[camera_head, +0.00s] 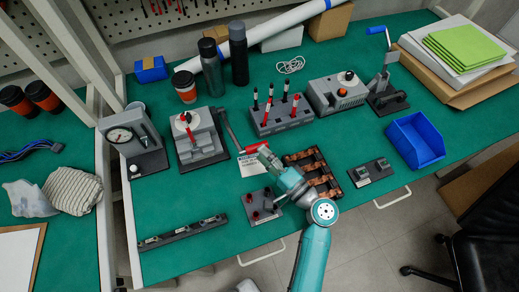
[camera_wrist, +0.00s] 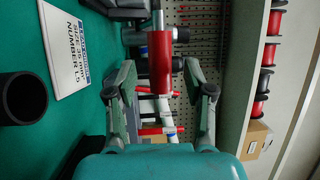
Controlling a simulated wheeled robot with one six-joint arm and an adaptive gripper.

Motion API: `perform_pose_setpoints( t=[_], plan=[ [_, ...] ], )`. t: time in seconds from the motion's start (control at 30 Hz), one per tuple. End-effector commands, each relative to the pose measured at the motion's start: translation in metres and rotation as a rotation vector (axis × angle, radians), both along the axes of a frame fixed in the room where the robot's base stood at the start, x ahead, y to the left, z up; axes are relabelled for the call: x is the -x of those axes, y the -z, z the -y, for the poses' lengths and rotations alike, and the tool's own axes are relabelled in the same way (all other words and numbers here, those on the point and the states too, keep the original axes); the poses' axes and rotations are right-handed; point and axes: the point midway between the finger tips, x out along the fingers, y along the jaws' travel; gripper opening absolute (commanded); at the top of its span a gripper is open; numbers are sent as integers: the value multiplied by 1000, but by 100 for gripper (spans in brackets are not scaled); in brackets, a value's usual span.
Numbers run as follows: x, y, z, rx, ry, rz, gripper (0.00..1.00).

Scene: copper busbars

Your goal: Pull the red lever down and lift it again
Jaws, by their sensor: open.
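The red lever has a red grip (camera_head: 253,147) at the end of a grey arm that reaches up beside a grey block-shaped device (camera_head: 202,143) on the green table. My gripper (camera_head: 266,158) is open and empty, close to the right end of the red grip. In the wrist view the red grip (camera_wrist: 160,58) stands lengthwise ahead of and between the two spread fingertips of my gripper (camera_wrist: 159,78). A gap shows on each side, and neither finger appears to touch it. The device body is mostly out of the wrist view.
A white label card (camera_head: 252,166) lies below the grip. A holder with red and black handled tools (camera_head: 281,122) stands to the right. A copper busbar tray (camera_head: 320,184) and a small grey block with red knobs (camera_head: 262,206) are close to my arm.

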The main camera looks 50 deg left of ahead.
Motion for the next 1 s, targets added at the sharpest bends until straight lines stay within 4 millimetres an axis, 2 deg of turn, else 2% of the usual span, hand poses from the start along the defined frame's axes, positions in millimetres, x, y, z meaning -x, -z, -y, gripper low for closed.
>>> perform_pose_setpoints(
  t=[0.2, 0.53, 0.57, 0.77, 1.0],
  plan=[
    [2, -2, -20, 0, 0, 0, 53],
    [2, -2, -23, 1, 1, 0, 53],
    [2, -2, -23, 1, 1, 0, 50],
    [2, -2, -23, 1, 1, 0, 0],
    [2, -2, -23, 2, 1, 0, 0]
  ],
)
